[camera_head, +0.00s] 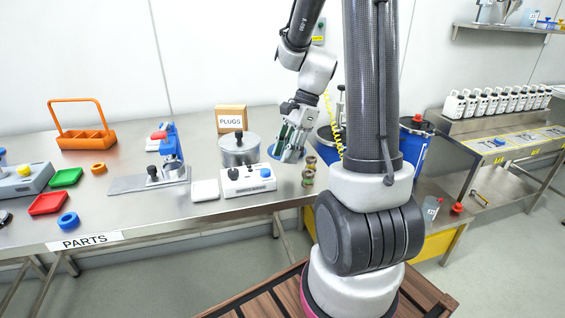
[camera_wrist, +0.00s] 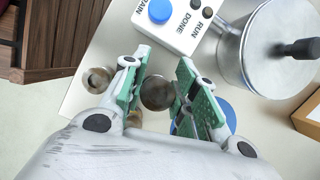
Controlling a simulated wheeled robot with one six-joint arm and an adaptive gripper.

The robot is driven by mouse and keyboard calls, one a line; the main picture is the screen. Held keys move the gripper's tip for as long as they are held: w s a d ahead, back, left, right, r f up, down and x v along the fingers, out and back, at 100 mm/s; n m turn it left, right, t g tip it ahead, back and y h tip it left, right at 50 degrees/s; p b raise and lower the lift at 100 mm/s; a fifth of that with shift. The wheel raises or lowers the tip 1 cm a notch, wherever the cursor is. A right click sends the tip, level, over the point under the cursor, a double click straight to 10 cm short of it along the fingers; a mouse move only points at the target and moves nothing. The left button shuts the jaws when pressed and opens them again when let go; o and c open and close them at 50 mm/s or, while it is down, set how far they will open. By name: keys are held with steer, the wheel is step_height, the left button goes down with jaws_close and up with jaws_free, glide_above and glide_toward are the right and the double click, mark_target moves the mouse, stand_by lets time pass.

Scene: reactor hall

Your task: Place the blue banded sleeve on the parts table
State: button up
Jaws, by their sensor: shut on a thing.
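My gripper (camera_head: 286,154) is over the right end of the parts table (camera_head: 130,207), which bears a PARTS label on its front edge. In the wrist view, the green-padded fingers of my gripper (camera_wrist: 158,94) are shut on a dark brown round sleeve (camera_wrist: 157,92), seen end-on between the tips. No blue band shows on it from this angle, and in the head view the fingers hide it. I cannot tell whether it touches the table. Two brassy sleeves (camera_head: 308,170) stand beside my gripper at the table's right end; one of them (camera_wrist: 97,80) is left of the fingers in the wrist view.
A white button box (camera_head: 248,182) and a lidded metal pot (camera_head: 239,149) stand left of my gripper. A flat blue round thing (camera_wrist: 227,114) lies behind the right finger. A PLUGS box (camera_head: 231,119) is at the back. Bare tabletop shows around the white pad (camera_head: 205,190).

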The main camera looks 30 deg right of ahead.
steer(key=shift+f, duration=2)
steer(key=shift+f, duration=0.15)
steer(key=o, duration=1.1)
steer(key=shift+c, duration=0.2)
steer(key=v, duration=1.2)
steer(key=s+a+r+n+t+h, duration=0.2)
steer(key=s+a+r+n, duration=0.1)
steer(key=s+n, duration=0.4)
steer(key=s+a+r+n+t+h, duration=0.2)
steer(key=s+a+r+n, duration=0.1)
steer(key=s+n, duration=0.5)
steer(key=shift+s+a+r+n, duration=0.2)
steer(key=shift+a+r+n, duration=0.35)
steer(key=shift+n, duration=1.05)
